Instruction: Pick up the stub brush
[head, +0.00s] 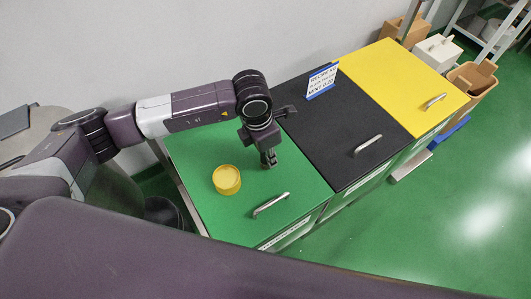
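My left arm comes in from the left, and my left gripper (268,161) points down just above or at the green lid (205,150). Its fingers are small and dark here, and I cannot tell whether they are open or shut. I cannot make out a stub brush; anything at the fingertips is too small or hidden by the gripper. A round yellow tub-like object (227,180) stands on the green lid, to the left of and nearer than the gripper. My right gripper is not in view.
The green lid has a metal handle (270,204) near its front edge. A black lid (332,135) with a small sign (322,81) and a yellow lid (400,85) adjoin it. Boxes (471,82) stand at the far right. A wall runs behind.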

